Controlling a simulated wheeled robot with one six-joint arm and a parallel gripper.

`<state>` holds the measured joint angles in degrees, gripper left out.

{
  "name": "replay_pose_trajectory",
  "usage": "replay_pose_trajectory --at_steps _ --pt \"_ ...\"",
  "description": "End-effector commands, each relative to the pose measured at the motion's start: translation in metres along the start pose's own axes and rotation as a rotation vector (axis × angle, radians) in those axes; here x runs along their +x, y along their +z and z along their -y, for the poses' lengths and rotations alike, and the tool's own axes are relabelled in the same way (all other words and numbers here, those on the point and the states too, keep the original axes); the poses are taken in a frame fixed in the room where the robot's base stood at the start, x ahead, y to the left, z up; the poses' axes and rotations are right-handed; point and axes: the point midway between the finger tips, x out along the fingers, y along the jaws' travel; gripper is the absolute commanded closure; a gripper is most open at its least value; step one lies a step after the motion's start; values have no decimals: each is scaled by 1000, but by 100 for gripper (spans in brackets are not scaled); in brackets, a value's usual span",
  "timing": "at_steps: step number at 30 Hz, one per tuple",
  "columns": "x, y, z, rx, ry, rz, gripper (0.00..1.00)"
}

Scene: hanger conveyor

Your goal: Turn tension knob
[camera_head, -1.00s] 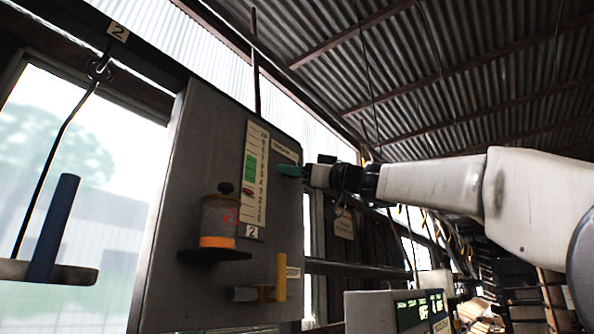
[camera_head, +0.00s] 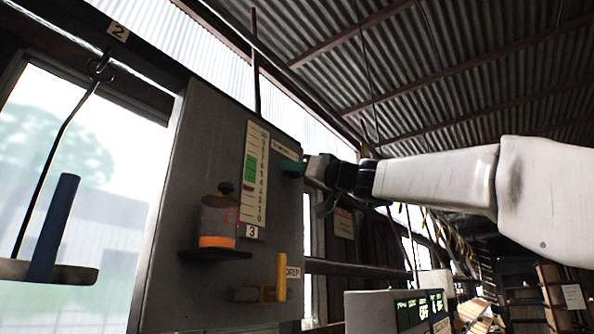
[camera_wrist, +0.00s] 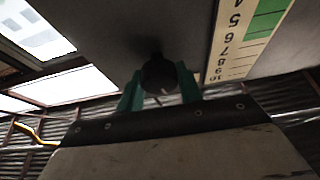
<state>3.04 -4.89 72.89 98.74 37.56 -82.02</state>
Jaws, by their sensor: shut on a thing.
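The tension knob (camera_wrist: 160,76) is a dark round knob on the grey panel (camera_head: 185,190). In the wrist view it sits between my two green fingers, which are closed on its sides. In the head view my gripper (camera_head: 293,168) is at the panel's upper right edge and hides the knob. A pale scale (camera_head: 254,175) with numbers, a green band and a red marker is left of my gripper. The red marker is just below the green band. A small tag under the scale reads 3. The scale's green band also shows upside down in the wrist view (camera_wrist: 268,18).
A yellow handle (camera_head: 281,278) sticks out lower right. A hanger with a blue rod (camera_head: 52,228) hangs at left. A box with green displays (camera_head: 400,311) stands lower right.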

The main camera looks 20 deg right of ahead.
Motion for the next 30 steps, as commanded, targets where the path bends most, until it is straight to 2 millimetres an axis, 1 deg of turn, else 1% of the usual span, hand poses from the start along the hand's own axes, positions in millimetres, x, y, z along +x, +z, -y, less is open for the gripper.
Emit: replay_pose_trajectory --at_steps 6,15,22,30 --pt "0 0 1 165 67 0 87" --pt "0 0 1 333 138 0 87" --pt "0 0 0 398 164 0 87" --pt "0 0 0 414 172 0 87"
